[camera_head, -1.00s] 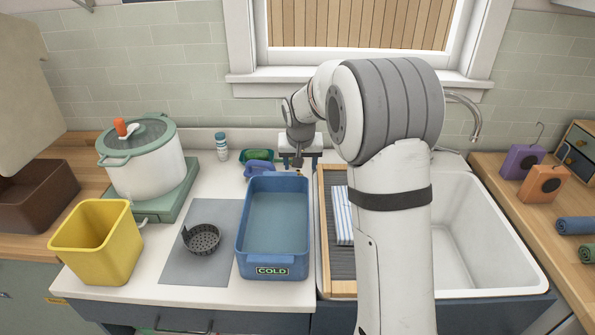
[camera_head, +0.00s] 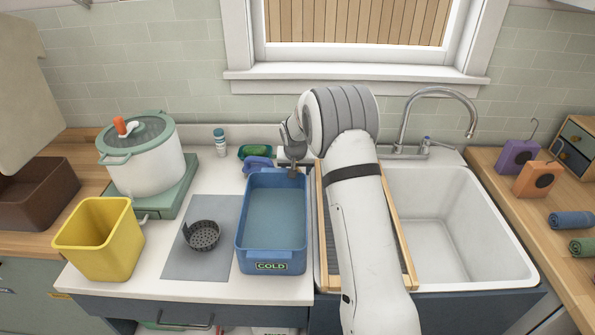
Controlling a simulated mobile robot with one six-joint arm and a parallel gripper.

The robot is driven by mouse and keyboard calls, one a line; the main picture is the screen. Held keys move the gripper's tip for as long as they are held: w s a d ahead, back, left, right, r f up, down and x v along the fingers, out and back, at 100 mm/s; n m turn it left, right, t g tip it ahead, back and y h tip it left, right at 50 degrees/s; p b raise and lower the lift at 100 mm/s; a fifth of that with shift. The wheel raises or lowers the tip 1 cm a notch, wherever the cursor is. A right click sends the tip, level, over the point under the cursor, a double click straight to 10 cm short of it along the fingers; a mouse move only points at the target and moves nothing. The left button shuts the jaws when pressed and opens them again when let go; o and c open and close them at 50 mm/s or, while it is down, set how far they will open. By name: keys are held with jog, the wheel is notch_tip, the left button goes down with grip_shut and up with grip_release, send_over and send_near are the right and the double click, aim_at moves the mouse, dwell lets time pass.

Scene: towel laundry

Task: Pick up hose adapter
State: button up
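My gripper (camera_head: 292,171) hangs at the back right corner of the blue COLD tub (camera_head: 243,230), at the back of the white counter. It is small and dark here, and I cannot tell whether its fingers are open or shut. I cannot make out a hose adapter for certain; if it is by my gripper, it is hidden or too small to tell. A purple-blue object (camera_head: 258,165) and a green dish (camera_head: 255,152) lie just left of my gripper, behind the tub.
My arm crosses the wooden-framed rack (camera_head: 405,262) left of the sink (camera_head: 450,235). The faucet (camera_head: 425,148) stands behind the sink. A lidded pot (camera_head: 145,165), yellow bin (camera_head: 97,240) and dark strainer (camera_head: 203,236) are left.

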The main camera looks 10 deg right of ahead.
jog(key=shift+f, duration=0.1)
jog(key=c, duration=1.1)
jog(key=shift+o, duration=0.2)
